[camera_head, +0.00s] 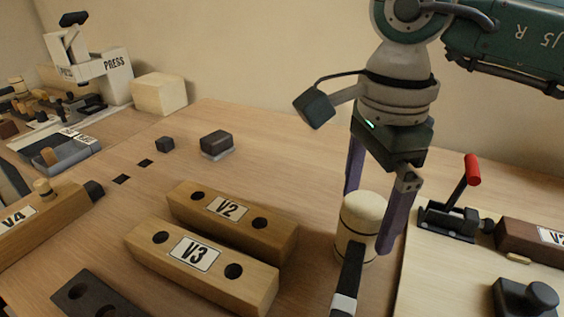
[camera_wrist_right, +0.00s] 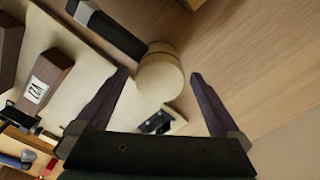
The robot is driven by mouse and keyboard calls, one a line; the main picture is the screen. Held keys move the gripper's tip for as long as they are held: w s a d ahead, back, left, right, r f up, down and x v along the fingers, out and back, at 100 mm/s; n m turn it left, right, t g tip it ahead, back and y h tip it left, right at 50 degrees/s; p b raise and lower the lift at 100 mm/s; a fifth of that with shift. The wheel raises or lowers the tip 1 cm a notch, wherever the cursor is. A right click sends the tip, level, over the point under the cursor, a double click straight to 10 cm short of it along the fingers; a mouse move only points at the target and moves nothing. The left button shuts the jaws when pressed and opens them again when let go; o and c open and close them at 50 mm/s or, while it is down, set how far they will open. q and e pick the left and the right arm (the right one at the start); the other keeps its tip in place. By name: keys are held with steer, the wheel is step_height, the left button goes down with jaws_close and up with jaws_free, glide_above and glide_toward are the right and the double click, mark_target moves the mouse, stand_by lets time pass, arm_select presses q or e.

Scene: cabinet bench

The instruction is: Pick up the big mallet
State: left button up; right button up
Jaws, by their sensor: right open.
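The big mallet has a pale cream cylindrical head (camera_head: 358,222) with dark bands, standing on the wooden bench. Its black handle (camera_head: 347,277) with a light band points toward the front. In the right wrist view the mallet head (camera_wrist_right: 160,74) lies between the fingertips, with the handle (camera_wrist_right: 112,30) toward the upper left. My right gripper (camera_head: 368,218) is open, its purple fingers pointing down on either side of the head; the far fingertip is partly hidden by it. I cannot tell whether either finger touches. My left gripper is not in view.
Wooden blocks V2 (camera_head: 232,222) and V3 (camera_head: 203,266) lie left of the mallet. A pale board on the right carries a red-handled clamp (camera_head: 455,210) and a dark block (camera_head: 530,240). A press (camera_head: 95,65) stands far left.

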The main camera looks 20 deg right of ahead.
step_height(320, 180, down, 3)
steer(key=shift+f, duration=0.2)
steer(key=shift+c, duration=0.4)
steer(key=shift+a, duration=0.1)
steer(key=c, duration=1.5)
steer(key=shift+o, duration=0.2)
steer(key=shift+r, duration=0.15)
step_height(320, 180, up, 20)
steer(key=p, duration=0.1)
steer(key=shift+p, duration=0.3)
